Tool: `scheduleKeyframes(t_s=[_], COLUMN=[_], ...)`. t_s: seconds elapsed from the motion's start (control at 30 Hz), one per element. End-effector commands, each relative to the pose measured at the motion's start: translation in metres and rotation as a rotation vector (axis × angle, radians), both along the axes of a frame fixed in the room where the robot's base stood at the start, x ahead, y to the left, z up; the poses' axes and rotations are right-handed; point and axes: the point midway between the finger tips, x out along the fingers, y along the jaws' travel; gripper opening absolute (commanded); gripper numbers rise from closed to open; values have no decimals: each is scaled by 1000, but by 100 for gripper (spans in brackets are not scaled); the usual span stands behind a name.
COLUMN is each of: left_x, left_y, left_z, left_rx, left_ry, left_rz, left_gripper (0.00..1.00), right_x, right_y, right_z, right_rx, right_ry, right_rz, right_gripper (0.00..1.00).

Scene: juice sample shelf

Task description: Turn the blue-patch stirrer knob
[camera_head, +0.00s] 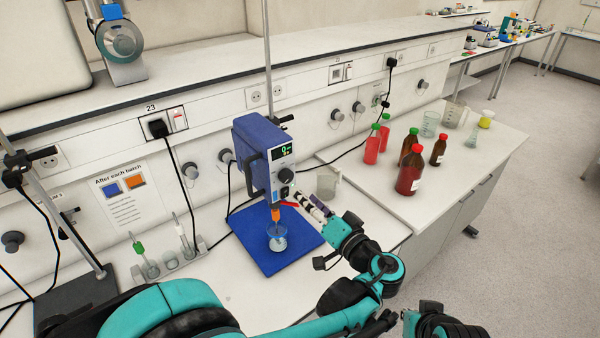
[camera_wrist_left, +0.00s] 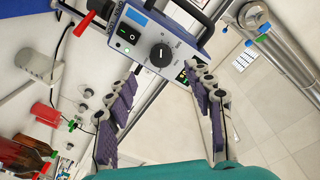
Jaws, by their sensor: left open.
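The stirrer is a blue overhead unit (camera_head: 254,150) with a grey front panel, fixed to an upright rod on the bench. Its black round knob (camera_head: 285,175) sits under the green-lit display (camera_head: 283,151), and a blue patch (camera_head: 284,190) is below the knob. In the left wrist view, the knob (camera_wrist_left: 160,55) has a white mark and faces the gripper, with the blue patch (camera_wrist_left: 137,15) and black switches near it. My left gripper (camera_head: 300,197) is open, its purple-padded fingers spread on either side of the line to the knob, apart from it.
A blue base plate (camera_head: 270,253) under the stirrer carries a small glass vessel (camera_head: 278,240). A clear beaker (camera_head: 327,182) stands just right of the stirrer. Red-filled bottles (camera_head: 410,175) stand on the right bench. Cables hang left of the stirrer.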

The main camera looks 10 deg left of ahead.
Motion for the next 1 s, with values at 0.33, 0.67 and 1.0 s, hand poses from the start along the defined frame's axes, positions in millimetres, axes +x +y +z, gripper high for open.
scheduleKeyframes(t_s=[0.33,0.67,1.0], left_x=[34,57,58], left_y=[30,50,50], left_z=[1,1,2], left_rx=[5,4,4], left_ry=[-10,-9,-9], left_rz=[3,0,-1], left_gripper=[53,53,24], right_x=[0,0,0], right_y=[0,0,0], right_z=[-3,-4,-3], right_rx=[0,0,0], right_ry=[0,0,0], right_rz=[0,0,0], right_gripper=[0,0,0])
